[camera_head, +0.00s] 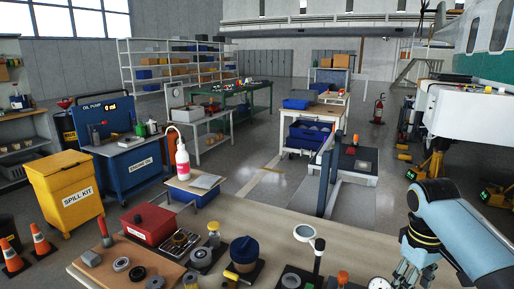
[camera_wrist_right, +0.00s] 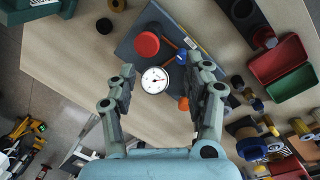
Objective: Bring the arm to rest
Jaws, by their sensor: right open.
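My right arm (camera_head: 455,225), light blue with a dark wrist, comes in from the right in the head view. Its gripper (camera_head: 410,270) hangs over the right end of the workbench, partly cut off by the picture's lower edge. In the right wrist view the gripper (camera_wrist_right: 160,68) has its two grey fingers spread wide with nothing held between them. A white dial gauge (camera_wrist_right: 155,80) lies on the bench below, showing between the fingers. It also shows in the head view (camera_head: 379,283), left of the gripper. My left gripper is not in view.
The workbench (camera_head: 340,235) holds a red box (camera_head: 148,224), a blue-lidded jar (camera_head: 245,250), a magnifier lamp (camera_head: 306,233) and several small parts. In the wrist view a red-capped item (camera_wrist_right: 146,44) and an open red-and-green case (camera_wrist_right: 282,72) lie near the fingers. A strip of bench behind the gripper is bare.

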